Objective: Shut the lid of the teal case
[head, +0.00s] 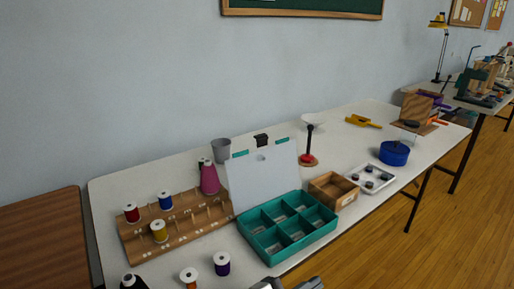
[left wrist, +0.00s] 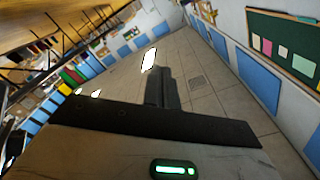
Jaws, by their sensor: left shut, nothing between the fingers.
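The teal case (head: 268,237) stands open on the white table, its several compartments showing small pale labels. Its pale, clear-looking lid (head: 258,181) is raised and leans back behind the case, with teal latches along its top edge. My left gripper (head: 290,285) shows only in part at the bottom edge of the head view, in front of the case and apart from it. In the left wrist view, its dark fingers (left wrist: 162,90) are together and empty, and the case is not visible there. My right gripper is not in view.
A wooden thread rack (head: 188,236) with spools stands left of the case, beside a pink cone (head: 208,178). Loose spools (head: 222,264) stand in front. A wooden box (head: 332,191) and white tray (head: 370,179) are to the right. A grey cup (head: 221,150) is behind.

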